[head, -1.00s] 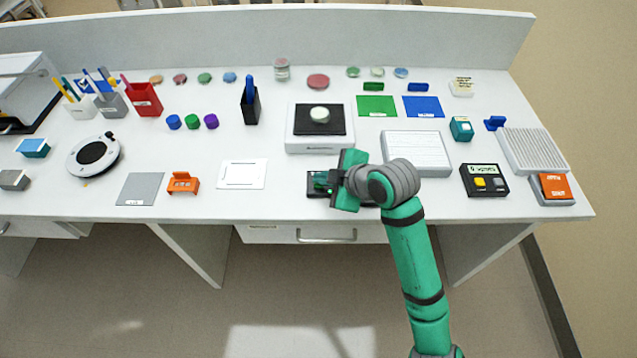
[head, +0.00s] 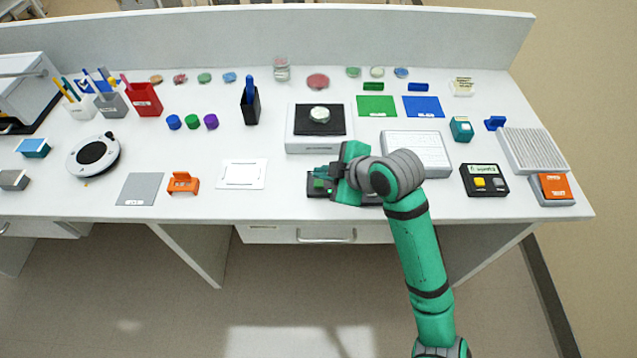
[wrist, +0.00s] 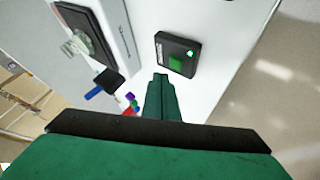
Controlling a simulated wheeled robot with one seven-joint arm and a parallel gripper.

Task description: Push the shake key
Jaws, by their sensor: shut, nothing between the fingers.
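A small black key box (head: 313,192) sits near the front edge of the bench, partly hidden behind my gripper (head: 318,172). The wrist view shows the black box (wrist: 169,41) with one square green key (wrist: 176,65) and a small lit green lamp (wrist: 190,53). I cannot read a shake label on it. My gripper (wrist: 160,78) is shut and empty. In the wrist view its tips are apart from the green key in the picture, just beside the box. Whether they touch anything is unclear.
A white device with a black pad (head: 301,116) and a round dish stands behind the box. Another black box with yellow and grey keys (head: 465,190) is at the right. A white framed plate (head: 228,184) lies to the left. Bare bench lies between.

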